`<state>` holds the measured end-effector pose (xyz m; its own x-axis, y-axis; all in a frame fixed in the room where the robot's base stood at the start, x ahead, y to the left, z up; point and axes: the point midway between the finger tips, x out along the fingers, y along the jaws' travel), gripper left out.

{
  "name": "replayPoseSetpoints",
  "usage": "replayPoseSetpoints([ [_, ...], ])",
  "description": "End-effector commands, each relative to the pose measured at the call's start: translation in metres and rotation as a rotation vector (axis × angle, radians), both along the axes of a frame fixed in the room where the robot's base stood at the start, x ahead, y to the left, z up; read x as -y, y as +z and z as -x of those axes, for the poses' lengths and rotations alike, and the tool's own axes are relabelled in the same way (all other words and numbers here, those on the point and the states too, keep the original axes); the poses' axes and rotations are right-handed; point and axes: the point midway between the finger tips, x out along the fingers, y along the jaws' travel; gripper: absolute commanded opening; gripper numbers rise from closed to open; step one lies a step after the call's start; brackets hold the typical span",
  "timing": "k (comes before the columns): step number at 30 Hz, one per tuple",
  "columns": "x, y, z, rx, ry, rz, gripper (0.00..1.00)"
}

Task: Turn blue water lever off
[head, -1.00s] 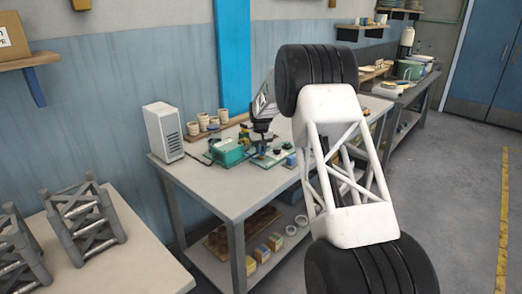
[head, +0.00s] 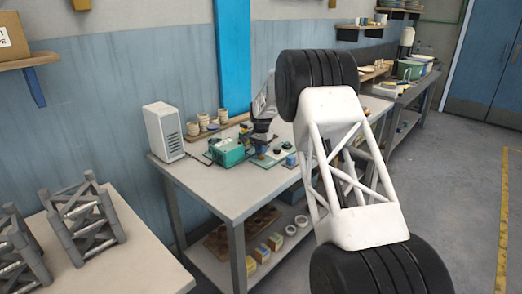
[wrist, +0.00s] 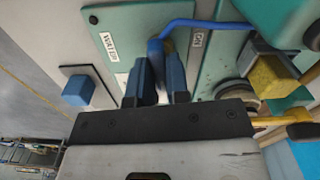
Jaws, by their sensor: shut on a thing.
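The blue water lever (wrist: 205,23) shows in the wrist view as a bent blue rod on a pale green plate. Its long arm runs right from a bend near the fingers, towards an "ON" label; a "WATER" label is to the left. My gripper (wrist: 156,74) has its two blue fingers on either side of the lever's bent end and is shut on it. In the head view my gripper (head: 262,127) is small over the green machine (head: 228,152) on the workbench; the lever cannot be made out there.
In the wrist view, a blue block (wrist: 78,90) sits on a dark plate at left. A yellow block (wrist: 268,77) and a yellow lever (wrist: 282,120) are close at right. In the head view, a white box (head: 164,131) and cups (head: 203,121) stand behind the machine.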

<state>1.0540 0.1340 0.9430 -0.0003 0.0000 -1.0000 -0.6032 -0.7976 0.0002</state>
Motion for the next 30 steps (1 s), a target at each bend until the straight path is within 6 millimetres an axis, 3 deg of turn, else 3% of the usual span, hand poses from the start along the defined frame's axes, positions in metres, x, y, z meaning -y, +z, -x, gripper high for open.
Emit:
replayPoseSetpoints([
  [9,0.0001,0.0004,0.0,0.001,-0.134,0.001,0.0],
  [23,0.0002,0.0005,-0.0001,0.001,-0.154,-0.001,0.0],
  [24,0.0002,0.0006,-0.0001,0.001,-0.154,-0.001,0.18],
  [28,0.0002,0.0004,-0.0001,0.001,-0.154,-0.001,0.38],
  [30,0.0002,0.0003,-0.0001,0.0,-0.153,0.0,0.41],
])
